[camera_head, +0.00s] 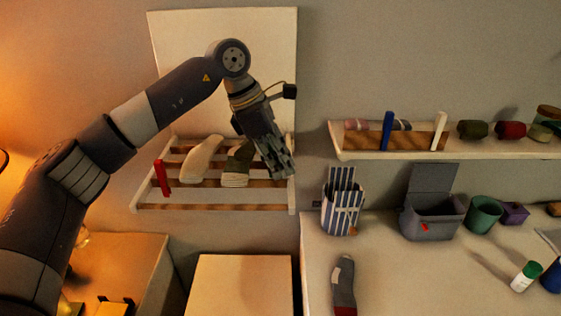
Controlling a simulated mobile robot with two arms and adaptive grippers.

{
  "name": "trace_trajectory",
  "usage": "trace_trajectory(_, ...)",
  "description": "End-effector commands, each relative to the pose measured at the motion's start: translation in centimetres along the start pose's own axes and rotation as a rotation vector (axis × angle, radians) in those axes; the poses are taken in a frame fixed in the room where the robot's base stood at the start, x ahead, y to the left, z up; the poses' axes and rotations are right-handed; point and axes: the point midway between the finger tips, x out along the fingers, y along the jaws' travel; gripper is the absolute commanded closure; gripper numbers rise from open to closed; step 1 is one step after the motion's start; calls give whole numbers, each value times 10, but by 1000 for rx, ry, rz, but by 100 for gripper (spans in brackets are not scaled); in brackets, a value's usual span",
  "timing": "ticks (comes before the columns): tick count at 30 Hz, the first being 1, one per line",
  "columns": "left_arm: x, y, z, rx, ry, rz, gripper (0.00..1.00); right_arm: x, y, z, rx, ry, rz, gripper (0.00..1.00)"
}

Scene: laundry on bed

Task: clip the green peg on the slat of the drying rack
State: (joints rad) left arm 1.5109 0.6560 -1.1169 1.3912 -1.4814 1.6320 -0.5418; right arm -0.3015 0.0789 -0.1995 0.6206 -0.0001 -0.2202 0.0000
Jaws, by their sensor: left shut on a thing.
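The drying rack (146,208) is a pale wall frame with brown slats, left of centre. My left gripper (283,172) points down at the rack's right end, in front of it. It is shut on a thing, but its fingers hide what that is. I cannot make out a green peg. A red peg (162,178) stands upright at the rack's left end. A cream sock (201,160) and a dark green sock with a pale end (236,172) lie over the slats. The green sock is just left of my gripper. My right gripper is not in view.
A wall shelf (360,154) at right carries a blue peg (387,131), a white peg (438,131) and rolled items. Below are a striped holder (341,208), an open grey box (431,222), a green pot (484,214) and a grey sock (343,285). The white surface's middle has free room.

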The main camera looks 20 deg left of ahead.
Motion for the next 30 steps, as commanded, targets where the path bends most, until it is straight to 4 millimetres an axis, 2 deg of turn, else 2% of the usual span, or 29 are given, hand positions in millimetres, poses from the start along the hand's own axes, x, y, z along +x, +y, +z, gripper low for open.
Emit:
trace_trajectory(5, 0, 0, 0, 0, -3, 0, 95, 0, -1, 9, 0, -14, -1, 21)
trace_trajectory(16, 0, 0, 0, 0, -3, 0, 95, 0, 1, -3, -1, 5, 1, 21)
trace_trajectory(30, 0, 0, 0, 0, -3, 0, 95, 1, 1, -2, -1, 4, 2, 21)
